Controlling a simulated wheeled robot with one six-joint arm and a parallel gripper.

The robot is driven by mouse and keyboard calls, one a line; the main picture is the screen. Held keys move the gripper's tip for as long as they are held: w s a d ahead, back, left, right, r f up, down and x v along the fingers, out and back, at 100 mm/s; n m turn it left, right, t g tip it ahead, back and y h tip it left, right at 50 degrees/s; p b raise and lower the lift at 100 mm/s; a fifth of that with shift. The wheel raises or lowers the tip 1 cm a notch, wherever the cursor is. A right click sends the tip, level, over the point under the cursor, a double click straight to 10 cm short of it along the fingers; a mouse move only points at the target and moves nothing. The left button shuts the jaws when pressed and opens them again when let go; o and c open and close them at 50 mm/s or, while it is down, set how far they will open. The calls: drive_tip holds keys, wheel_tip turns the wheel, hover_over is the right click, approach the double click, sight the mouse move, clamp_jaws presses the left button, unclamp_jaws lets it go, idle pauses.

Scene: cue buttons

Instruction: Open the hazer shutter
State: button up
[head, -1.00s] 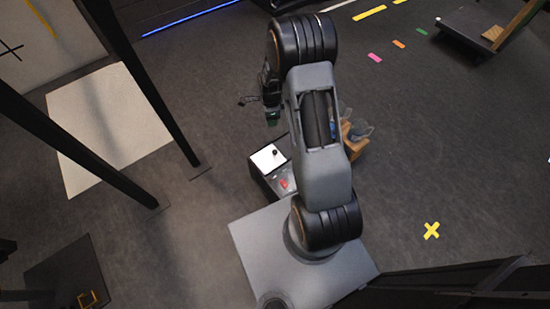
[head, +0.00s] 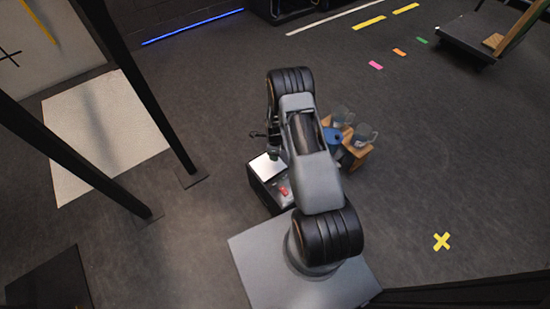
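A black box (head: 262,188) stands on the floor just beyond my base. It has a white top panel (head: 265,168) and a small red part (head: 283,191) on its right side. I cannot tell for sure which part is the shutter. My gripper (head: 273,152) is small in view, pointing down over the far edge of the white panel. My arm hides part of it and of the box's right side. I cannot tell whether its fingers are open or whether it touches the panel. The dark knob seen earlier on the panel is not clearly visible.
A wooden rack (head: 356,158) with clear jugs (head: 364,135) and a blue vessel (head: 333,136) stands right of my arm. Black posts (head: 150,95) stand at left by a white floor panel (head: 105,140). A cart (head: 480,38) is far right. The right floor is open.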

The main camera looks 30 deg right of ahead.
sight(268, 163)
drive_tip(key=shift+f+b, duration=0.35)
drive_tip(key=shift+f, duration=1.3)
clamp_jaws()
